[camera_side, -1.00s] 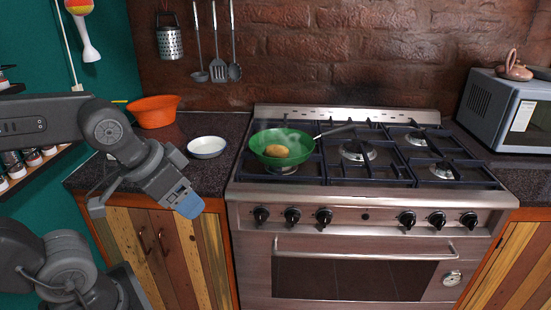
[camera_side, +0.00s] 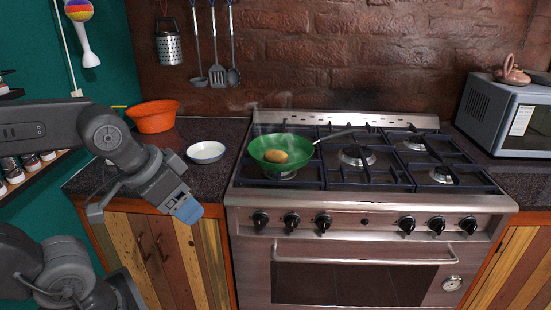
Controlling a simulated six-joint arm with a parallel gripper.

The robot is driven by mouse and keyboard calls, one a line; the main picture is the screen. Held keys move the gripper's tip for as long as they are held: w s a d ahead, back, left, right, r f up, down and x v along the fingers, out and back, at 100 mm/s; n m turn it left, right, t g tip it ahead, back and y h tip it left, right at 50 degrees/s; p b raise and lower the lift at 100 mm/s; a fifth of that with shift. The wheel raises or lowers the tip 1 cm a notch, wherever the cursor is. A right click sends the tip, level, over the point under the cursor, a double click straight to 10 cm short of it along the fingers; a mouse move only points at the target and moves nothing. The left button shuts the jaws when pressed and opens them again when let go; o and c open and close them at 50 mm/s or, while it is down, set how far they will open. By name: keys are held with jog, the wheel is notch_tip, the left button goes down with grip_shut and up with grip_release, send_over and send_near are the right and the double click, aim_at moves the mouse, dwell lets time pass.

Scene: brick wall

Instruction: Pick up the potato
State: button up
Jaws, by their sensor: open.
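The potato (camera_side: 276,157) is brown and oval. It lies in the green pan (camera_side: 298,163), which sits on the stove's left burner with its dark handle pointing right and back. A little steam rises around the pan. My gripper (camera_side: 150,214) is at the left, in front of the counter edge, well left of the pan and nearer the camera. It is open, and nothing shows between its fingers. One finger has a blue tip; the other is a thin grey one at the left.
A white bowl (camera_side: 206,150) stands on the counter left of the stove, with an orange bowl (camera_side: 153,118) behind it. Utensils (camera_side: 218,75) and a grater (camera_side: 169,48) hang on the wall. A microwave (camera_side: 510,118) stands at the right. The other burners (camera_side: 357,156) are bare.

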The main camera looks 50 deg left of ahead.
jog(key=shift+o, duration=0.4)
jog(key=o, duration=0.6)
jog(key=shift+c, duration=0.2)
jog(key=w+a+r, duration=0.3)
jog(key=w+r, duration=0.1)
jog(key=w, duration=0.7)
jog(key=n+y, duration=0.1)
jog(key=n, duration=0.1)
send_over(274, 152)
jog(key=s+d, duration=0.2)
jog(key=s, duration=0.4)
notch_tip(274, 152, down, 6)
jog(key=shift+g, duration=0.4)
jog(key=x, duration=0.8)
jog(key=shift+w+a+r, duration=0.1)
jog(key=shift+w+a, duration=0.15)
jog(key=shift+a, duration=0.05)
jog(key=shift+x, duration=3.1)
